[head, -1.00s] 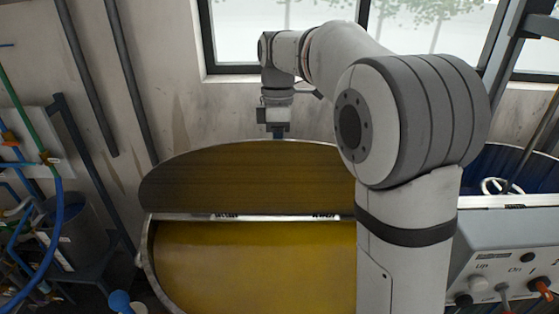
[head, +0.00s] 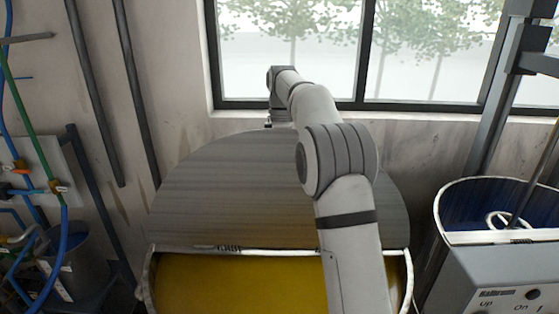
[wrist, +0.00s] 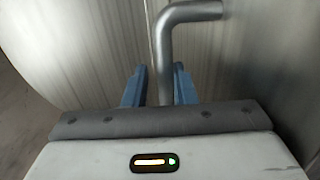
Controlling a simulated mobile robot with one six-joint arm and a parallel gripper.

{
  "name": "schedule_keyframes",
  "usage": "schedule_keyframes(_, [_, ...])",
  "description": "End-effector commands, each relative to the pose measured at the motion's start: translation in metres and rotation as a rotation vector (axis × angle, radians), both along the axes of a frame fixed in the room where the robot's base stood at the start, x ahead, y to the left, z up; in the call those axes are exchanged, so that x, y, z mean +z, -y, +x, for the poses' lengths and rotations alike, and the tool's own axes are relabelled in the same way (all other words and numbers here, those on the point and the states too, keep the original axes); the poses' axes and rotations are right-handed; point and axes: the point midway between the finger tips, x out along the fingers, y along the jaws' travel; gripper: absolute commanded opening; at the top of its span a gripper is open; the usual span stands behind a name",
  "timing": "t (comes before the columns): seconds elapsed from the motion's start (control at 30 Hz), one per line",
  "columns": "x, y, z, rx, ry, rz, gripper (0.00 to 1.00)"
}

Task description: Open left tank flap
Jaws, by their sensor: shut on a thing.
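The left tank (head: 150,272) holds yellow paint (head: 240,285) and stands in the lower middle of the head view. Its half-round grey flap (head: 225,195) is raised steeply from the hinge line across the tank, and the yellow paint shows in front of it. In the wrist view, the flap's bent metal handle (wrist: 190,12) runs down between the blue fingers of my gripper (wrist: 160,75), which is shut on it. In the head view, my arm reaches over the flap, and my gripper is hidden behind its upper edge.
A second tank with blue inside (head: 463,200) stands at the right, behind a grey control box (head: 500,285). Hoses and a valve panel (head: 45,165) are at the left. A wall and window (head: 290,50) lie close behind the flap.

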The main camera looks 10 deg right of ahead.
Motion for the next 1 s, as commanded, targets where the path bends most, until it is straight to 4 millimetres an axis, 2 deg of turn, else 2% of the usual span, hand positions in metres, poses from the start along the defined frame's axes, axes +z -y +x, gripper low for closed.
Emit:
schedule_keyframes(0.03, [-0.009, 0.001, 0.003, -0.001, 0.001, -0.002, 0.00])
schedule_keyframes(0.3, [-0.010, 0.004, 0.003, -0.005, 0.000, -0.002, 0.00])
schedule_keyframes(0.33, [-0.010, 0.005, 0.003, -0.005, 0.000, -0.002, 0.26])
schedule_keyframes(0.47, [-0.009, 0.005, 0.003, -0.006, 0.000, -0.001, 0.36])
schedule_keyframes(0.8, [-0.001, 0.005, 0.003, -0.007, 0.004, 0.000, 0.36])
schedule_keyframes(1.0, [0.023, 0.006, 0.005, -0.007, 0.006, -0.001, 0.36])
